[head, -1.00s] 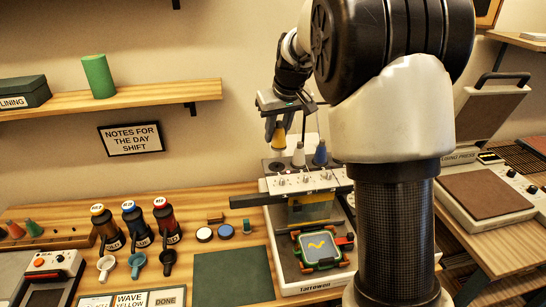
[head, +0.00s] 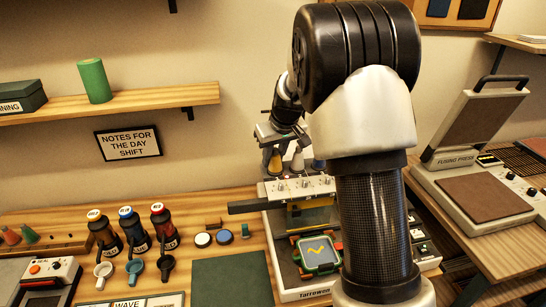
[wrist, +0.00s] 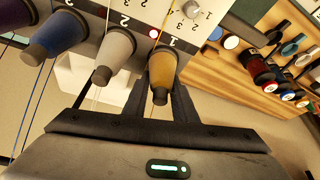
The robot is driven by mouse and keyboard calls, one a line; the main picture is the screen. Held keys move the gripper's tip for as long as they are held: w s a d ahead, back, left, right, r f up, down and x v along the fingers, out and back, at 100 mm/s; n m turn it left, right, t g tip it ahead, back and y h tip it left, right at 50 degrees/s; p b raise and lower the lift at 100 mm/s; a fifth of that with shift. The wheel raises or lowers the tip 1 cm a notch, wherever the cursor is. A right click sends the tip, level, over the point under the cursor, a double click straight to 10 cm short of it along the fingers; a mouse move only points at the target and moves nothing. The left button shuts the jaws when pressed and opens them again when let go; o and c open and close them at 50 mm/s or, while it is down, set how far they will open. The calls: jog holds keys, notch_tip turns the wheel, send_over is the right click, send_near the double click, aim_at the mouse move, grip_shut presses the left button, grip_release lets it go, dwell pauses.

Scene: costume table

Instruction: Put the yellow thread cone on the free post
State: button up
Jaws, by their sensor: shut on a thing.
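The yellow thread cone (head: 275,164) is at the top of the embroidery machine (head: 300,188), on the left of the cone row. In the wrist view the yellow cone (wrist: 162,66) stands between the fingers of my gripper (wrist: 160,88), its wide end toward the position marked 1. My gripper (head: 273,145) is shut on it. The post there is hidden by the cone. I cannot tell whether the cone rests fully on the base. A grey cone (wrist: 116,50) stands at 2 and a blue cone (wrist: 60,35) beyond it.
A purple cone (wrist: 14,14) shows at the wrist view's edge. Threads run close to my gripper. Several capped bottles (head: 130,230), a green mat (head: 230,280) and a hoop (head: 318,252) are below. A fusing press (head: 485,200) stands at right.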

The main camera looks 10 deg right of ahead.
jog(key=shift+f, duration=0.25)
jog(key=o, duration=1)
jog(key=shift+o, duration=0.2)
